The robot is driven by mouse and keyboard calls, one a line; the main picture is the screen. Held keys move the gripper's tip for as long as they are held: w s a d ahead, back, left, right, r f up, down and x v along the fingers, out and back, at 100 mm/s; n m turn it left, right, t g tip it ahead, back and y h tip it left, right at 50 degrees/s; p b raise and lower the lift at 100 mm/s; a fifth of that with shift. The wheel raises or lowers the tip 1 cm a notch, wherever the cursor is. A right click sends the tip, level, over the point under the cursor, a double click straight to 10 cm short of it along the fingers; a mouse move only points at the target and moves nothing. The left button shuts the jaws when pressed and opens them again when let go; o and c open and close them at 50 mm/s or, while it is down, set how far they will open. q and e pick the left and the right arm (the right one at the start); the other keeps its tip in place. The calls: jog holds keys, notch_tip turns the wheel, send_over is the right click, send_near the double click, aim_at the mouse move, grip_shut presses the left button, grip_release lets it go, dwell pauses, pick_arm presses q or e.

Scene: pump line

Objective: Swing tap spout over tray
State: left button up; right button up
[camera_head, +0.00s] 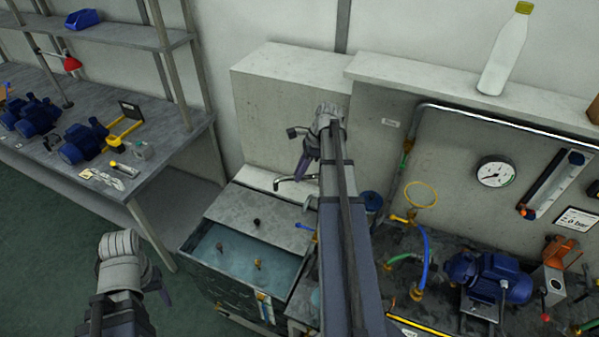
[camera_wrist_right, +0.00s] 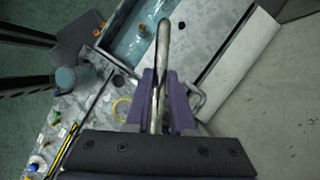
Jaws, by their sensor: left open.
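The tap spout (camera_head: 296,179) is a thin metal tube beside the white wall block, behind the basin, its end pointing left. In the right wrist view the tap spout (camera_wrist_right: 163,60) runs straight away between the purple fingers. My right gripper (camera_head: 306,165) reaches down at the spout; in its wrist view the gripper (camera_wrist_right: 160,92) looks shut around the tube. The tray (camera_head: 215,262) is a grey basin of bluish water, in front of a grey deck; the wrist view shows its water (camera_wrist_right: 138,38) left of the spout. My left gripper (camera_head: 160,290) is open and empty, low at left.
A blue pump (camera_head: 490,277), hoses (camera_head: 426,255) and a gauge (camera_head: 495,172) are at the right. A bottle (camera_head: 505,52) stands on the ledge. A workbench (camera_head: 95,195) with several blue motors is at left. Green floor (camera_head: 50,250) lies open below it.

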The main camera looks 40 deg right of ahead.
grip_shut()
dwell(0.9)
